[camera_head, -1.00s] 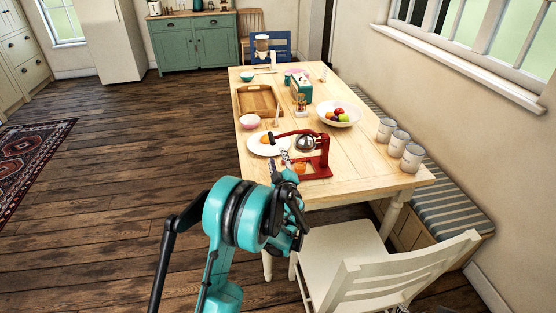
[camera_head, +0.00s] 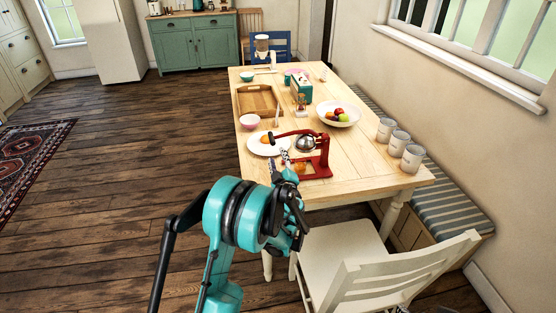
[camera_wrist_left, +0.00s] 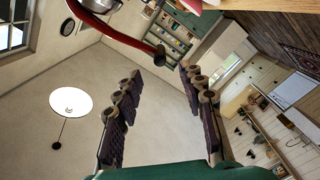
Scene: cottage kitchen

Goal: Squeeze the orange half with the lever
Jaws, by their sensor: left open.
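The red juicer (camera_head: 322,158) stands on the near end of the table, with a silver press dome (camera_head: 305,143). Its lever (camera_head: 288,134) reaches out to the left; in the wrist view the red lever (camera_wrist_left: 115,36) ends in a dark tip. My left gripper (camera_head: 284,163) is at the table's near left edge, below the lever end. In the wrist view my left gripper (camera_wrist_left: 158,72) is open and empty, the lever end showing ahead between its fingertips without visible contact. An orange piece (camera_head: 265,139) lies on the white plate (camera_head: 255,149). Something orange (camera_head: 300,168) shows low at the juicer, partly hidden. My right gripper is not in view.
A white chair (camera_head: 345,250) is at the near side.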

